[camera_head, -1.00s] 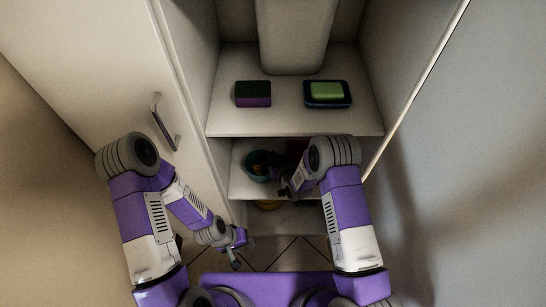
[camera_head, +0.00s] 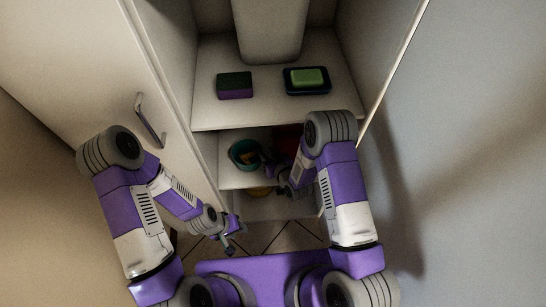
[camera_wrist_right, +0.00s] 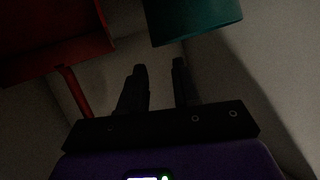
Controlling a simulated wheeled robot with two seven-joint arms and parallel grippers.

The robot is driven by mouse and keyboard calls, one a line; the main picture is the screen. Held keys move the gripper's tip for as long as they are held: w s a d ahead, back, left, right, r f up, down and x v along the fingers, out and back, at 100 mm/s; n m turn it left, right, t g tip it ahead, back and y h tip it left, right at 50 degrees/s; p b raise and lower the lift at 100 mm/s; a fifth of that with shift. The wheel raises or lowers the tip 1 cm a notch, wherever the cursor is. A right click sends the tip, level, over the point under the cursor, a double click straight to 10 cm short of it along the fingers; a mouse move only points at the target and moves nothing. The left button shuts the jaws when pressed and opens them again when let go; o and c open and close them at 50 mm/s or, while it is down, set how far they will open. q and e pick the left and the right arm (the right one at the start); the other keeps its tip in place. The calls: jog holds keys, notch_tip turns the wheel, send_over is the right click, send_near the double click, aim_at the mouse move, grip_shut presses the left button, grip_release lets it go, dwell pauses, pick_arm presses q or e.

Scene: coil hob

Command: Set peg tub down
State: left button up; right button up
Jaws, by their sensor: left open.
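The peg tub is a teal round tub (camera_head: 236,155) with orange-yellow contents, on the cupboard's middle shelf (camera_head: 232,182) at the left. Its lower part also shows in the right wrist view (camera_wrist_right: 195,18), beyond the fingertips. My right gripper (camera_head: 268,170) is close beside the tub at its lower right, partly hidden by my own arm. In the right wrist view its two fingers (camera_wrist_right: 160,68) are apart with nothing between them. My left gripper (camera_head: 234,246) is open and empty, low in front of the cupboard.
A red thing (camera_wrist_right: 50,40) with a thin handle is beside the tub; it shows partly in the head view (camera_head: 288,138). A yellow thing (camera_head: 260,191) sits below.

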jog(key=p+v, duration=0.1)
jog(key=v, duration=0.3)
jog(key=shift+s+d+r, duration=0.1)
jog(key=shift+s, duration=0.15)
dwell(0.3)
